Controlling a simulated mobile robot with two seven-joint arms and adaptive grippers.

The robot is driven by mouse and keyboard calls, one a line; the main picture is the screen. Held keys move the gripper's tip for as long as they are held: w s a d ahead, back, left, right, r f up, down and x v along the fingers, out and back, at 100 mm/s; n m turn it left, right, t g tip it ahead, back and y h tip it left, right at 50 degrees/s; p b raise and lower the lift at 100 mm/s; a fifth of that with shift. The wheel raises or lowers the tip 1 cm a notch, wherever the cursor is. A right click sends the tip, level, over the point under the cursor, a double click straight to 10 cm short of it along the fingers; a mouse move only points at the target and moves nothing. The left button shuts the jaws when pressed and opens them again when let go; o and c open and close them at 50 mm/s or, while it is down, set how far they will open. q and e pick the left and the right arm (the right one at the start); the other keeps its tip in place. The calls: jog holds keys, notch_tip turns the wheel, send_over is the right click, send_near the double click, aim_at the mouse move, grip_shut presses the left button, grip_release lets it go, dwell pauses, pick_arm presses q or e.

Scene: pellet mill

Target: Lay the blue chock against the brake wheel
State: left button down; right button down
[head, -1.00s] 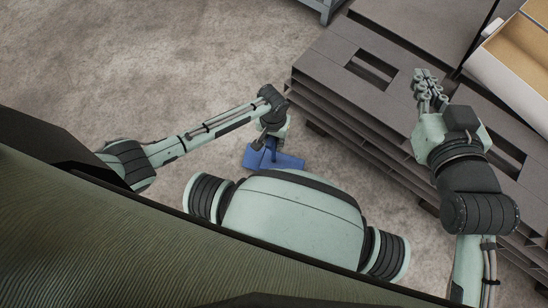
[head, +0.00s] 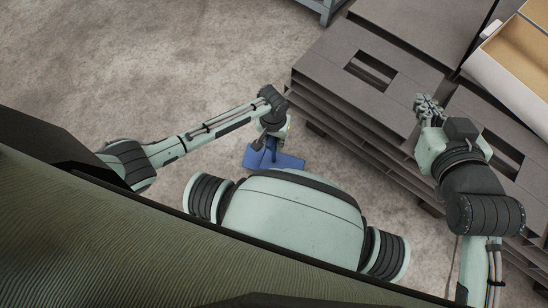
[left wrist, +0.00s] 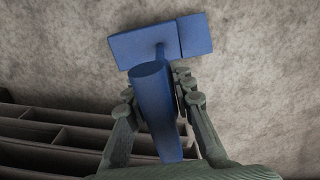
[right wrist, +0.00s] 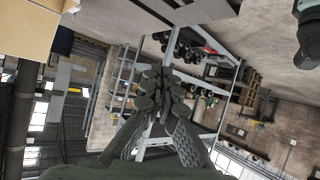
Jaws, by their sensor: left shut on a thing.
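The blue chock (head: 288,162) is a flat block with a thick round handle, over bare floor left of the stacked plates. Its block (left wrist: 150,43) and its handle (left wrist: 152,85) show in the left wrist view. My left gripper (head: 268,141) has its fingers (left wrist: 157,100) on both sides of the handle and is shut on it. I cannot tell whether the block touches the floor. My right gripper (head: 428,105) is over the stack, shut and empty; its fingertips (right wrist: 160,88) are together in the right wrist view. I cannot make out the brake wheel in any view.
A stack of dark grey plates (head: 330,68) with rectangular holes stands right of the chock. An open cardboard box (head: 512,62) is at the upper right. A grey metal frame (head: 322,8) shows at the top. Concrete floor (head: 170,60) at the upper left is clear.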

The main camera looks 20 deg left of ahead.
pick_arm(q)
jog(key=shift+w+r+p, duration=0.15)
jog(key=shift+r+p, duration=0.15)
jog(key=shift+r, duration=0.1)
jog(key=shift+r+p, duration=0.5)
jog(key=shift+p, duration=0.1)
jog(key=shift+r+p, duration=0.85)
jog(key=shift+p, duration=0.05)
jog(key=shift+r+p, duration=0.55)
jog(key=shift+p, duration=0.15)
pick_arm(e)
jog(key=s+d+f+m+g+h, duration=0.1)
jog(key=s+d+f+g+h, duration=0.3)
jog(key=s+d+f+g, duration=0.4)
jog(key=shift+s+d+f+m+g, duration=0.3)
jog(key=shift+s+d+f, duration=1.4)
jog(key=shift+d+f, duration=0.15)
